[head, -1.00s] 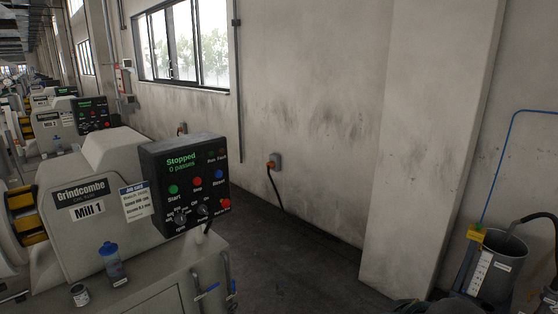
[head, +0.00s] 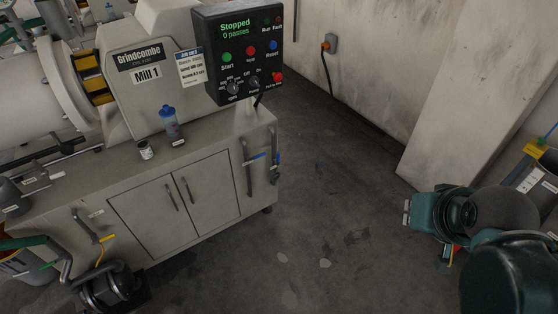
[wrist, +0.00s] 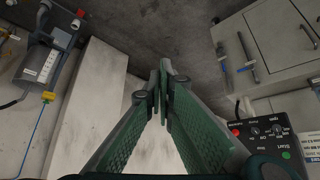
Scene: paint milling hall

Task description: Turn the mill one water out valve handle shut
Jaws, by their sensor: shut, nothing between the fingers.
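Mill 1 (head: 150,75) stands on a grey cabinet at the left of the head view. Two grey vertical pipes run down the cabinet's right end, with a blue valve handle (head: 257,157) on the nearer pipe and another blue handle (head: 276,160) beside it. Their labels are too small to read, so I cannot tell which is water out. In the wrist view, a blue handle (wrist: 246,68) shows on a pipe at upper right, and the other pipe is beside it. My gripper (wrist: 163,82) is shut and empty, its green fingers meeting at the tips, well apart from the handles.
The control panel (head: 238,55) reads Stopped. Bare floor (head: 320,220) lies between cabinet and wall pillar (head: 445,90).

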